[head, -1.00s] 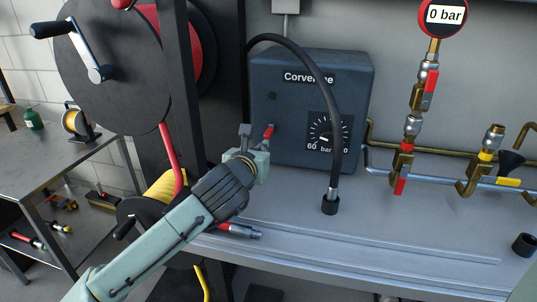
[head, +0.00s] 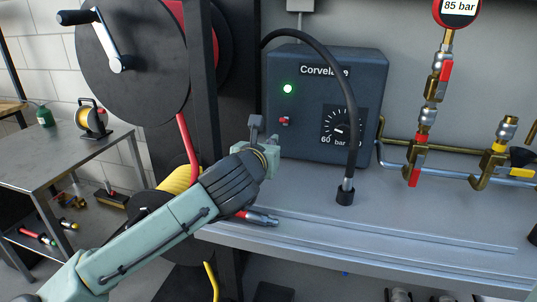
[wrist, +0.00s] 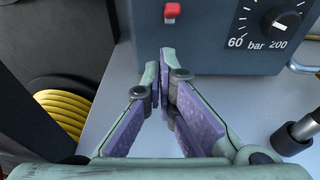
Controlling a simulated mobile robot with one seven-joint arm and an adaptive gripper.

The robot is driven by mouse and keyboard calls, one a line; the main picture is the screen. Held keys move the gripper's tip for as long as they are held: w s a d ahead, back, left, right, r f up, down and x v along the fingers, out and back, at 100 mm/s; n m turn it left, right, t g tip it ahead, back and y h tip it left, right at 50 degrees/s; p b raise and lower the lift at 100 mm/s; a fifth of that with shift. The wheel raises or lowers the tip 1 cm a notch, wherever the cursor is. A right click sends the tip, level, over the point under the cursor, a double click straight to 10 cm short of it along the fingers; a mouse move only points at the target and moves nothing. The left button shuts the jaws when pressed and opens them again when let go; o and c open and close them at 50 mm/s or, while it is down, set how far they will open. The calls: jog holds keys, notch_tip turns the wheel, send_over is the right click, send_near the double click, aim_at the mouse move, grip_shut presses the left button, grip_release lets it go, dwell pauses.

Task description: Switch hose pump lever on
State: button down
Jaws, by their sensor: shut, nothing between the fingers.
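The blue-grey pump box (head: 305,95) stands on the bench against the wall. Its red lever (head: 285,120) is on the left of its front face, below a lit green lamp (head: 288,89). In the wrist view the red lever (wrist: 172,10) shows at the top, ahead of the fingertips. My gripper (head: 256,128) is shut and empty, left of the lever in the head view. In the wrist view my gripper (wrist: 163,62) has its fingertips together, with a visible gap to the lever. The pressure gauge (head: 457,10) reads 85 bar.
A black hose (head: 345,90) arches across the box front, beside the pressure dial (head: 341,127). Valves and pipes (head: 430,120) are at right. A hose reel (head: 125,60) and dark post (head: 203,100) stand at left.

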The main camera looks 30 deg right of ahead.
notch_tip(320, 180, up, 6)
jog(key=s+a, duration=0.2)
jog(key=shift+r, duration=0.1)
dwell(0.4)
